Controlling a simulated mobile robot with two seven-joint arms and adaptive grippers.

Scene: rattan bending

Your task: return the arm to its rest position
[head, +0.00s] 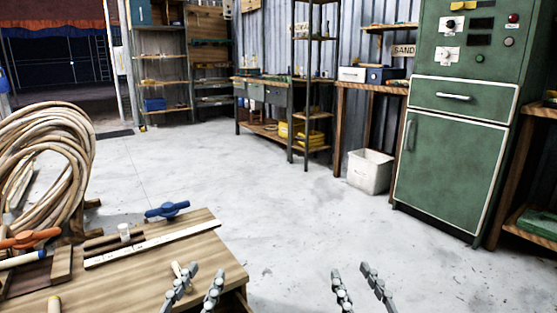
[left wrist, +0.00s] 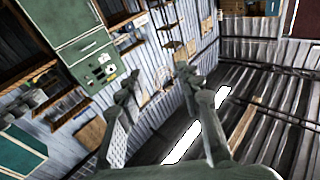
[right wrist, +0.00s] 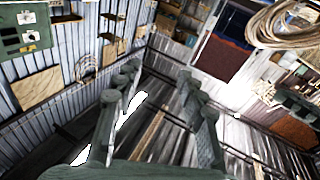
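My left gripper (head: 195,287) shows at the bottom of the head view, in front of the right end of the wooden workbench (head: 120,290). Its two fingers are apart with nothing between them. In the left wrist view its fingers (left wrist: 155,90) are also spread and empty. My right gripper (head: 362,287) is at the bottom of the head view, right of the bench, over bare floor. Its fingers are apart and empty, and they show spread in the right wrist view (right wrist: 160,90).
The middle floor is clear.

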